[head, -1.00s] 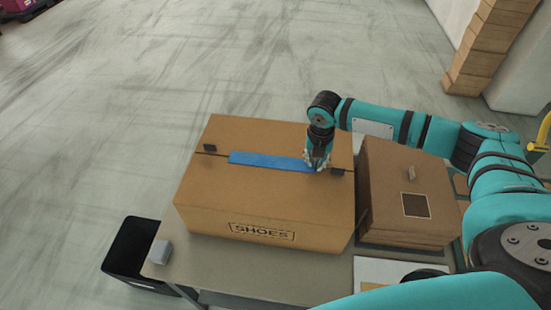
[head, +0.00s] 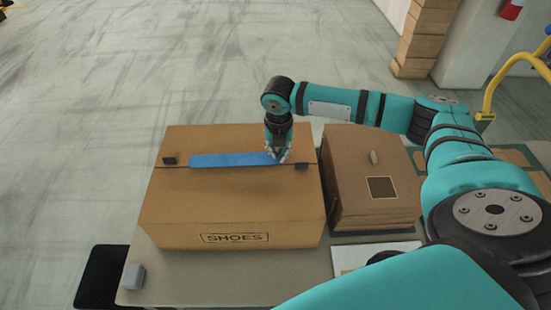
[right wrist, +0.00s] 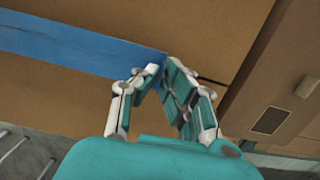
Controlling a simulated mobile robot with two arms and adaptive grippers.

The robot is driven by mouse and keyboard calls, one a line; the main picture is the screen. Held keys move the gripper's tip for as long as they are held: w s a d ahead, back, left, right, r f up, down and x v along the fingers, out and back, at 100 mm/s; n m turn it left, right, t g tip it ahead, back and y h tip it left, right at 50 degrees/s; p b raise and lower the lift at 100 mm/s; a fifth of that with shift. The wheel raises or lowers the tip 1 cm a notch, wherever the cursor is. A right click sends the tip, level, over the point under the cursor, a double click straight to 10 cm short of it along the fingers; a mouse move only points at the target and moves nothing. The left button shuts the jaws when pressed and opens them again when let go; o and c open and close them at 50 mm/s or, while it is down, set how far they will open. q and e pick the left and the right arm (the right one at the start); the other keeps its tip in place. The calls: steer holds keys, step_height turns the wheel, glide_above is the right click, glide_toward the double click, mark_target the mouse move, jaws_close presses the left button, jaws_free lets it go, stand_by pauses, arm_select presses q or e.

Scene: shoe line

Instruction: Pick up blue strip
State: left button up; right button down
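The blue strip (head: 230,160) lies flat along the lid seam of a closed brown shoe box (head: 235,208). It runs left to right, and its left end is bare in the head view. In the right wrist view the strip (right wrist: 80,52) comes in from the left and ends at my fingertips. My right gripper (head: 280,157) is at the strip's right end. In the right wrist view its fingers (right wrist: 160,68) lean together at the tips, with the strip's end edge between them. My left gripper is not in view.
A smaller brown box (head: 372,205) stands close on the right of the shoe box. Both are on a grey table (head: 215,275) with a small grey block (head: 133,277) at its front left corner. A dark bin (head: 100,277) stands left of the table. A yellow rail (head: 493,85) is at the right.

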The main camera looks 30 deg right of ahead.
steer(key=s+b, duration=0.1)
steer(key=s, duration=0.4)
steer(key=s+r+b, duration=0.1)
steer(key=s, duration=0.4)
steer(key=s+a+r+b, duration=0.1)
steer(key=s, duration=0.4)
steer(key=shift+s, duration=0.15)
steer(key=shift+s+r, duration=0.1)
steer(key=shift+s, duration=0.25)
